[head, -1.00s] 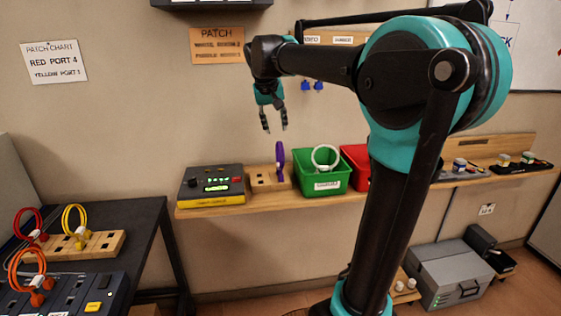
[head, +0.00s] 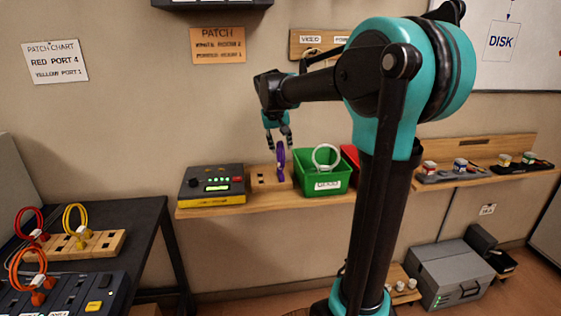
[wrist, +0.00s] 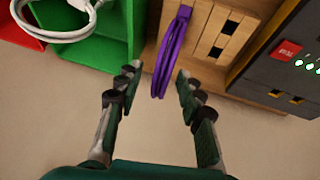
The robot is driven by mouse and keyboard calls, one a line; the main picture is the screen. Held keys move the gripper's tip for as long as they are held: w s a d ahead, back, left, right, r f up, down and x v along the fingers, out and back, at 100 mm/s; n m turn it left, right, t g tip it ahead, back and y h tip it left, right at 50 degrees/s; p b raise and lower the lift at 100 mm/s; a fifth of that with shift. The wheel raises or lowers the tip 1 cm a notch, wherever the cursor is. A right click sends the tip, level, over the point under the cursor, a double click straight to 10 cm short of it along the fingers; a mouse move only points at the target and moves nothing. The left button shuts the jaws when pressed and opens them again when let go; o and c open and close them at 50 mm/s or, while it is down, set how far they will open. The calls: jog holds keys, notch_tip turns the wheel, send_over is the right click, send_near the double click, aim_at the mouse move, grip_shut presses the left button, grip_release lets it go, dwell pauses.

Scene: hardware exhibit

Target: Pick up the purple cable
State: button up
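The purple cable (head: 281,160) is a loop standing upright at the right end of a wooden socket block (head: 262,180) on the wall shelf. My gripper (head: 286,143) is just above and in front of it, pointing down. In the wrist view the purple cable (wrist: 172,52) lies beyond and between the two spread fingers of my gripper (wrist: 157,90). The fingers are open and empty, and I see no contact with the cable.
A black and yellow tester (head: 211,186) sits to the left. Red, yellow and orange cables are on the dark table at left.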

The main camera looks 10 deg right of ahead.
jog(key=shift+c, duration=0.3)
grip_shut()
jog(key=shift+r, duration=0.1)
